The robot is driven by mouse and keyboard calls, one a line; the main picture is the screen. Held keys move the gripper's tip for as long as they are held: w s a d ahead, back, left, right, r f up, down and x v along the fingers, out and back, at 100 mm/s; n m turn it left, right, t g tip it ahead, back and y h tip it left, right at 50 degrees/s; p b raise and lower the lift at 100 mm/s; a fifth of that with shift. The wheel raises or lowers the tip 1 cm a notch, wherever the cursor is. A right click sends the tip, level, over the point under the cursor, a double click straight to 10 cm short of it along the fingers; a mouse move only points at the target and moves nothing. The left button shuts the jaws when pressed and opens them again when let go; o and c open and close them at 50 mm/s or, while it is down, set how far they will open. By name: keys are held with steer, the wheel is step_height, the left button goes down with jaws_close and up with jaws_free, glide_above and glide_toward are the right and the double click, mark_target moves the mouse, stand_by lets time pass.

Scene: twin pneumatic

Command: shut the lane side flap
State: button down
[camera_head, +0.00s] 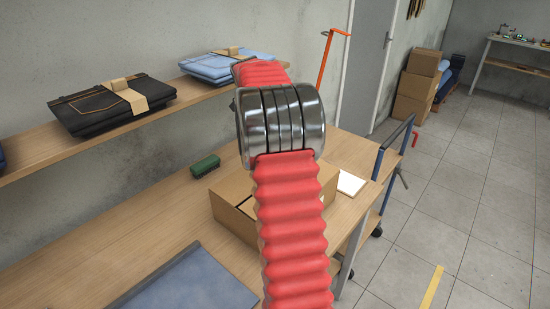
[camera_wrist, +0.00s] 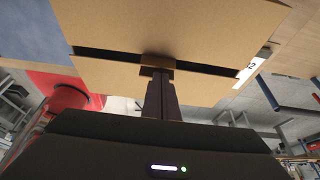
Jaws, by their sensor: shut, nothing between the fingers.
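A cardboard box (camera_head: 233,216) stands on the wooden bench in the head view, partly hidden behind my red arm. Its top looks nearly flat, but my arm covers much of it. In the wrist view, one cardboard panel (camera_wrist: 190,25) fills the top and a second panel (camera_wrist: 205,87) lies below it. A dark narrow gap runs between them. My gripper (camera_wrist: 158,72) is shut and empty, its tips at this gap by the lower panel; whether they touch it I cannot tell. I cannot tell which panel is the lane side flap. My gripper does not show in the head view.
A green brush (camera_head: 205,166) and a white sheet (camera_head: 350,184) lie on the bench (camera_head: 150,235). A blue-grey mat (camera_head: 190,280) is at the front. A shelf (camera_head: 40,150) with folded clothes hangs above. A blue-railed cart (camera_head: 398,150) stands right of the bench; the floor beyond is open.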

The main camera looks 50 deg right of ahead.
steer(key=shift+r, duration=0.1)
steer(key=shift+r, duration=0.7)
steer(key=v, duration=0.7)
steer(key=shift+r, duration=0.2)
stand_by(0.3)
steer(key=shift+w, duration=0.15)
